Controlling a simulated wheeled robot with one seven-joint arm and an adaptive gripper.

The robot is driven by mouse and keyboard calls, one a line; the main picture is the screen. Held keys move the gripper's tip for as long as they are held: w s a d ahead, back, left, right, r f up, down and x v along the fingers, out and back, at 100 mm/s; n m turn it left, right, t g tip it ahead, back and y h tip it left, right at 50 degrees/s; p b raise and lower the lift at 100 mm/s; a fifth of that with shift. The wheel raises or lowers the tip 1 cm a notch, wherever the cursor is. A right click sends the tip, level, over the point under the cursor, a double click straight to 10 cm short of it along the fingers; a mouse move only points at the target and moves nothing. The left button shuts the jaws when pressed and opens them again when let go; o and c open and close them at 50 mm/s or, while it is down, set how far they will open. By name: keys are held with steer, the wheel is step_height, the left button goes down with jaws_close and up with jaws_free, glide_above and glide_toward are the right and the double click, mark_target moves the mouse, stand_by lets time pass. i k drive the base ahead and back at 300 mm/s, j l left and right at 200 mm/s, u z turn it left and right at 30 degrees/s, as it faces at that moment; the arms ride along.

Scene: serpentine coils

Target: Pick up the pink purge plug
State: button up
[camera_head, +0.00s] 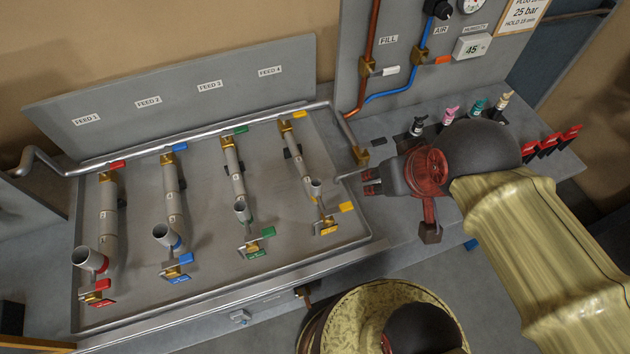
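The pink purge plug (450,114) stands upright on the grey bench at the back right, second from the left in a row of small plugs. Its lower part is partly hidden behind my arm. My gripper (366,182) is to the left and in front of it, over the bench beside the coil tray and pointing left, clear of the plug. Its dark fingers are small in the view, and I cannot tell how far apart they are.
Red clips (550,144) are farther right. The tray (345,250) holds pipes with coloured valves. A gauge panel (400,90) rises behind.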

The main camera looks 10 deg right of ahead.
mark_target(447, 119)
steer(key=l+u, duration=0.45)
steer(key=l, duration=0.8)
